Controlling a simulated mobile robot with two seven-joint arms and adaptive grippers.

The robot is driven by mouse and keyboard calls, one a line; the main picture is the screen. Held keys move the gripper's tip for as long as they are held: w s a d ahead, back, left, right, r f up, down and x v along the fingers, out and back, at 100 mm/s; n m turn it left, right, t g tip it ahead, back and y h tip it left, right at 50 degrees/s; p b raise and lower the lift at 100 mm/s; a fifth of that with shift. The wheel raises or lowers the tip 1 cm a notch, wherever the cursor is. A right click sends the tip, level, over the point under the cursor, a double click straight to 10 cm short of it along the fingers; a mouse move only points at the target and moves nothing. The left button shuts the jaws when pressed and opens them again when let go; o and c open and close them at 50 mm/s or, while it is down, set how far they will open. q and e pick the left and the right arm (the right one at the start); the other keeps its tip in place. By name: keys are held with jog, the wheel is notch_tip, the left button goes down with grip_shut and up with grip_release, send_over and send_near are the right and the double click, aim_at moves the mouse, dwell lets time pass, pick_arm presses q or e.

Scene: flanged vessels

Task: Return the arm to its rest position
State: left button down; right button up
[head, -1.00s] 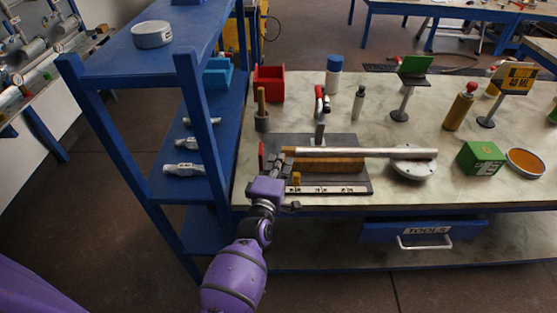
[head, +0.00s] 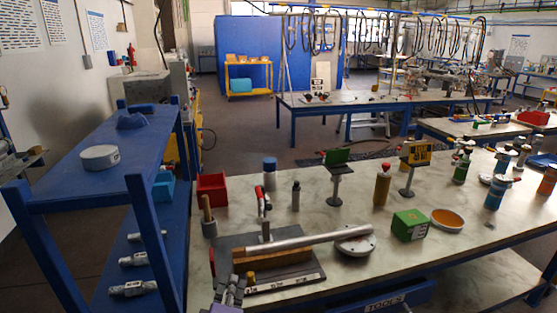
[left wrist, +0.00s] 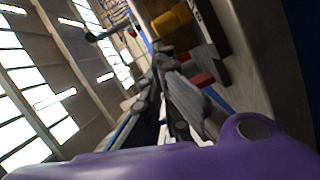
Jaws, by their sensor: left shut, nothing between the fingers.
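My left gripper (head: 229,291) shows at the bottom of the head view, in front of the near left edge of the workbench. Its fingers are shut with nothing between them. In the left wrist view the gripper fingers (left wrist: 172,95) are dark and partly blurred, with my purple arm link below them. Near the gripper in the head view, a metal pipe with a flange (head: 300,242) lies across a wooden block (head: 262,262) on a dark fixture plate (head: 225,250). The gripper appears apart from the pipe. My right gripper is not in view.
A blue shelf (head: 62,190) stands left of the workbench (head: 460,240), close to my left arm. A red bin (head: 211,188), a green box (head: 409,225), an orange-filled dish (head: 448,219) and several bottles stand on the bench. A drawer (head: 385,300) is below its front edge.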

pick_arm(q)
jog(key=s+a+f+m+g+p, duration=0.1)
jog(key=s+f+m, duration=0.4)
jog(key=s, duration=0.9)
jog(key=s+a+f+m+g+p, duration=0.1)
jog(key=s+f+m+g, duration=0.4)
jog(key=s, duration=0.9)
jog(key=s+a+f+m+g, duration=0.2)
jog(key=s+a+f+m, duration=0.1)
jog(key=s, duration=1.1)
notch_tip(320, 180, down, 2)
jog(key=shift+s+a+f+m+g+p, duration=0.2)
jog(key=shift+a+m+g+p, duration=0.15)
jog(key=shift+m, duration=0.55)
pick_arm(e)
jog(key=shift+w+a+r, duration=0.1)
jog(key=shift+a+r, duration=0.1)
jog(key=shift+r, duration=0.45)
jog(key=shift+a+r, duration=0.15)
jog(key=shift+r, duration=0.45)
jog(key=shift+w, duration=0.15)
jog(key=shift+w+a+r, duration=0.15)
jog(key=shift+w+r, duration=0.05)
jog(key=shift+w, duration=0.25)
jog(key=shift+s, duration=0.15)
